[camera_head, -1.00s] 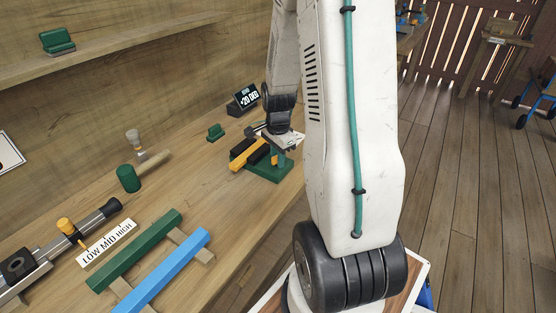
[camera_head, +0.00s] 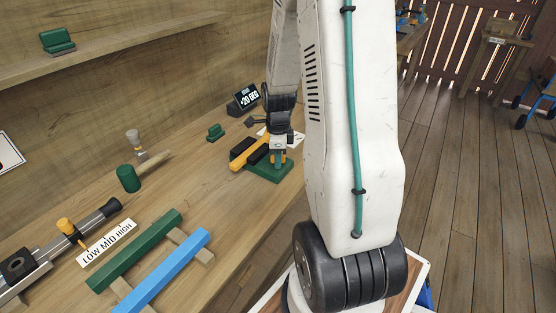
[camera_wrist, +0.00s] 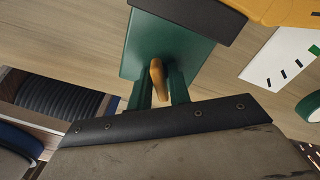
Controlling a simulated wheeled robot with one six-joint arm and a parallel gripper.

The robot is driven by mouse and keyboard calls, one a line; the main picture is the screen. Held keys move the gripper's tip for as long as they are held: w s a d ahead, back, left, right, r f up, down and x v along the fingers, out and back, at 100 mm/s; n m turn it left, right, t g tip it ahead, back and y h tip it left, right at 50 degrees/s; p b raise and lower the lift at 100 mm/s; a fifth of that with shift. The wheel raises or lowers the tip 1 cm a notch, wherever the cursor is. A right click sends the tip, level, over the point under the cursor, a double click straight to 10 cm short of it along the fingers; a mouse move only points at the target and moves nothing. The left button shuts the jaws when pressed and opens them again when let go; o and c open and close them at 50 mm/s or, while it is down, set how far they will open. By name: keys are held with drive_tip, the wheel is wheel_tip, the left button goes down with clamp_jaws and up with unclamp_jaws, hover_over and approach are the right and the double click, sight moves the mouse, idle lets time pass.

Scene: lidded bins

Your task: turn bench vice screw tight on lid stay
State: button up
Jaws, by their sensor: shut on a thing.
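The green bench vice (camera_head: 270,174) stands near the bench's right edge, with black jaws (camera_head: 257,157). A yellow bar (camera_head: 238,164), seemingly the lid stay, lies between the jaws; whether it is pinched cannot be told. My gripper (camera_head: 279,163) points down at the vice's right end. In the wrist view its green fingers (camera_wrist: 159,90) are shut on the orange screw handle (camera_wrist: 157,74), in front of the green vice body (camera_wrist: 165,45). A black jaw (camera_wrist: 195,12) and the yellow bar (camera_wrist: 285,10) show above. The screw itself is hidden.
A small display (camera_head: 246,97) reading "+20 DEG" stands behind the vice. A white marked card (camera_wrist: 285,60) lies beside it. A green bar (camera_head: 137,250) and a blue bar (camera_head: 165,270) lie front left.

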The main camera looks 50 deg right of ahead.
drive_tip(key=shift+m, duration=0.4)
drive_tip(key=m, duration=0.4)
drive_tip(key=shift+o, duration=0.2)
drive_tip(key=shift+m, duration=1.2)
drive_tip(key=o, duration=0.5)
drive_tip(key=shift+r, duration=2.5)
